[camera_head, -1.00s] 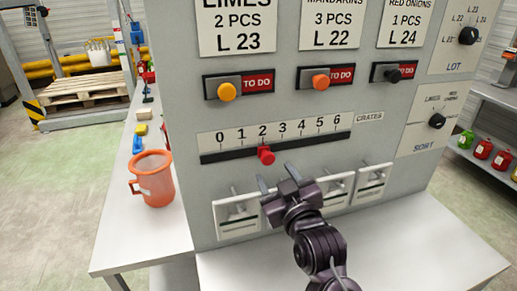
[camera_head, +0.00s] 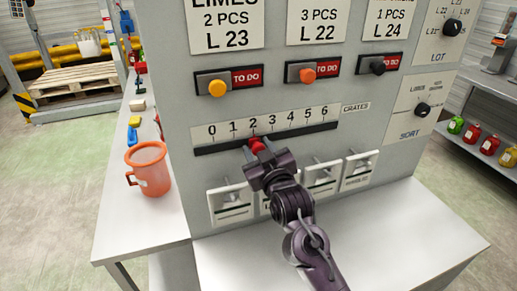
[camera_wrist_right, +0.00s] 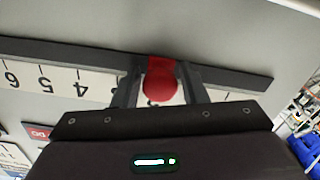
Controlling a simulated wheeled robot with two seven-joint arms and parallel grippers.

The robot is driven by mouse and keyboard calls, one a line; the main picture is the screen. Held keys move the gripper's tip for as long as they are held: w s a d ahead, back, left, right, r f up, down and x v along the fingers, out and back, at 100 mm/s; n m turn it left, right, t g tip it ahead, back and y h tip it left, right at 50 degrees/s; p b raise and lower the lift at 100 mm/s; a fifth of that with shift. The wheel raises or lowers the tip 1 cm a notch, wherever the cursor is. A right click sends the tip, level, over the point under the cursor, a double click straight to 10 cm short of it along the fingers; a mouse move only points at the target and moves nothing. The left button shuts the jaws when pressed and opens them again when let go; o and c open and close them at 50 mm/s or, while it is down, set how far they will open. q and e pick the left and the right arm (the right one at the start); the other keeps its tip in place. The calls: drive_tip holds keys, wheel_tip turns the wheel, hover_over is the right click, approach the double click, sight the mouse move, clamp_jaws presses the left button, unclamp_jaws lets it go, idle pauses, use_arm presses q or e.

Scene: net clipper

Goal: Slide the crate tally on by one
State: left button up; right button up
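The crate tally is a dark slide rail (camera_head: 310,131) under a white scale (camera_head: 289,121) marked 0 to 6 on the grey panel. Its red knob (camera_head: 257,146) stands at the 2. My right gripper (camera_head: 258,147) reaches up to it with a finger on each side. In the right wrist view the red knob (camera_wrist_right: 160,82) fills the space between the fingertips (camera_wrist_right: 162,70), which look shut on it. The numbers appear upside down there, and the fingers hide part of the scale. My left gripper is not in view.
Above the rail are a yellow button (camera_head: 217,88), an orange button (camera_head: 307,76) and a black button (camera_head: 377,66). White switch plates (camera_head: 231,204) sit just below. An orange jug (camera_head: 149,170) stands on the side table at left. The white shelf (camera_head: 400,230) in front is clear.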

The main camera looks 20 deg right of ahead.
sight(272, 138)
clamp_jaws()
drive_tip(key=d, duration=0.5)
drive_tip(key=shift+w+d+p, duration=0.1)
drive_tip(key=shift+d+p, duration=0.05)
drive_tip(key=shift+p, duration=0.15)
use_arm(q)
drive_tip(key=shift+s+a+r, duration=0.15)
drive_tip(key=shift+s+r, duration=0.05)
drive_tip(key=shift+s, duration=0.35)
use_arm(e)
drive_tip(key=shift+o, duration=1.7)
unclamp_jaws()
